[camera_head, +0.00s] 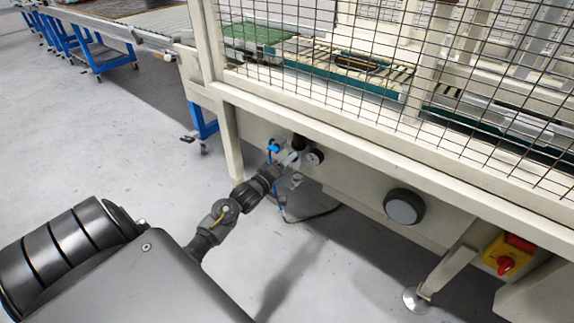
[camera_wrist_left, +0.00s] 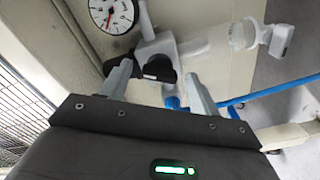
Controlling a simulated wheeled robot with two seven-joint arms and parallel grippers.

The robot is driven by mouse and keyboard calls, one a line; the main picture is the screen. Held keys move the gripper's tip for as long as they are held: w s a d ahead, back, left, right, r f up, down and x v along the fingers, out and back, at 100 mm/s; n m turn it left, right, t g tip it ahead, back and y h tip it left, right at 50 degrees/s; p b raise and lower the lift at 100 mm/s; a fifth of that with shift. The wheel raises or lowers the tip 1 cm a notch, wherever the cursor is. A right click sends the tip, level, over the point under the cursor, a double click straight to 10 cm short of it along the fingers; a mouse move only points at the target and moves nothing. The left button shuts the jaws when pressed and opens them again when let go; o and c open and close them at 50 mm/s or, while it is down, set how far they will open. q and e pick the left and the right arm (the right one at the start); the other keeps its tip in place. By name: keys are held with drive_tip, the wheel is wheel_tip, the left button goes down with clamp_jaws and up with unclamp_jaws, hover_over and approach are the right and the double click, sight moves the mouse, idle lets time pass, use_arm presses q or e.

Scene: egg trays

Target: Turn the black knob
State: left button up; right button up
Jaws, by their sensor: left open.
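The black knob (camera_head: 299,141) sits on top of a pneumatic regulator fixed under the machine's lower beam. In the left wrist view the black knob (camera_wrist_left: 156,68) lies between the tips of my left gripper (camera_wrist_left: 158,80), with a finger on each side. The fingers are apart, and I cannot tell whether either touches the knob. In the head view my left gripper (camera_head: 287,162) reaches up to the regulator from the lower left, and its fingertips are small and partly hidden. My right gripper is not in view.
A round pressure gauge (camera_wrist_left: 113,14) is beside the knob. A clear filter bowl (camera_wrist_left: 240,35) and blue hose (camera_wrist_left: 262,92) are close by. A large round dark fixture (camera_head: 404,206) and a red-yellow switch (camera_head: 506,262) are further right. A wire mesh guard (camera_head: 470,100) rises above. The floor at left is open.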

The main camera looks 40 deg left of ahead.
use_arm(q)
drive_tip(key=shift+w, duration=0.35)
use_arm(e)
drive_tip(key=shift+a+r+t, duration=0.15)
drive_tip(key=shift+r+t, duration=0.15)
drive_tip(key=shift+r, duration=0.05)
use_arm(q)
drive_tip(key=shift+c, duration=0.4)
